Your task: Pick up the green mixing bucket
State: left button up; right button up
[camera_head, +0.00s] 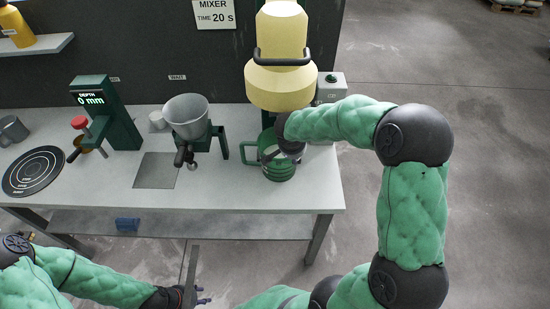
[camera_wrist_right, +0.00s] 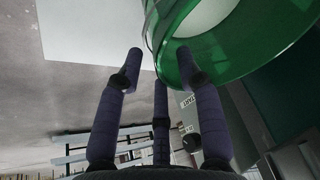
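The green mixing bucket (camera_head: 280,172) stands on the worktable below the yellow mixer, its handle on the left side. In the right wrist view the bucket (camera_wrist_right: 235,45) fills the upper right, with its green rim and pale inside showing. My right gripper (camera_head: 272,154) is at the bucket's upper part in the head view, and its fingers are hard to make out there. In the wrist view its fingers (camera_wrist_right: 160,68) are spread, with the right one overlapping the bucket's rim; contact cannot be told. My left gripper (camera_head: 198,297) is low in front of the table, beside a thin grey upright strip.
The yellow mixer (camera_head: 281,60) hangs close above the bucket. A grey funnel (camera_head: 187,115) on a green stand and a green depth gauge (camera_head: 107,110) stand to the left. A round black target plate (camera_head: 35,171) lies at far left. The table front (camera_head: 235,195) is clear.

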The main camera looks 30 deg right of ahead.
jog(key=x, duration=0.4)
jog(key=shift+d+f, duration=0.1)
jog(key=shift+f, duration=0.25)
grip_shut()
jog(key=shift+w+r, duration=0.2)
jog(key=shift+r, duration=0.05)
